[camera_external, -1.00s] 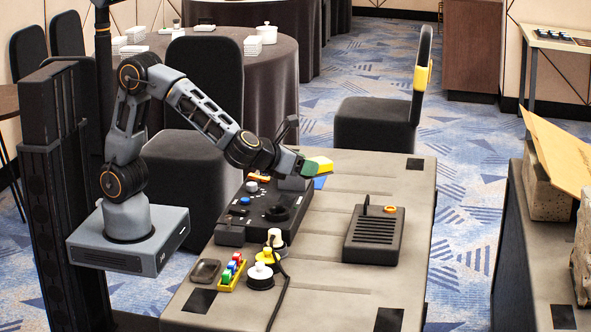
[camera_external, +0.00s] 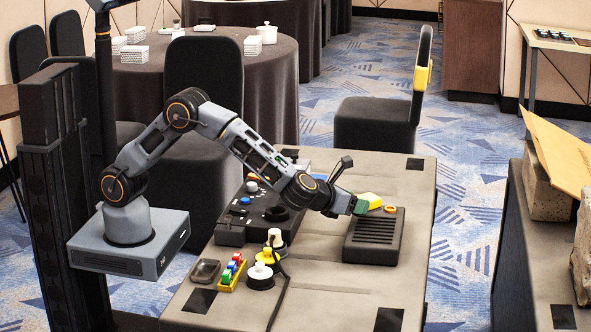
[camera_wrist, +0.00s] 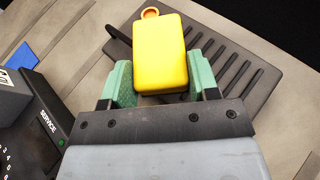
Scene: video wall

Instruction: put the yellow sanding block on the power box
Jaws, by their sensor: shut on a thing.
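The yellow sanding block (camera_external: 370,199) is held between the green fingertips of my gripper (camera_external: 361,204). In the wrist view the block (camera_wrist: 158,52) sits between the two green fingers of my gripper (camera_wrist: 158,84). The power box (camera_external: 375,236) is a dark ribbed box on the table with an orange ring on top. The block is over the far part of the box; in the wrist view it covers part of the box (camera_wrist: 235,72). I cannot tell whether the block touches the box.
A black control panel (camera_external: 262,216) stands left of the power box on the grey table (camera_external: 330,290). The table right of the box is clear.

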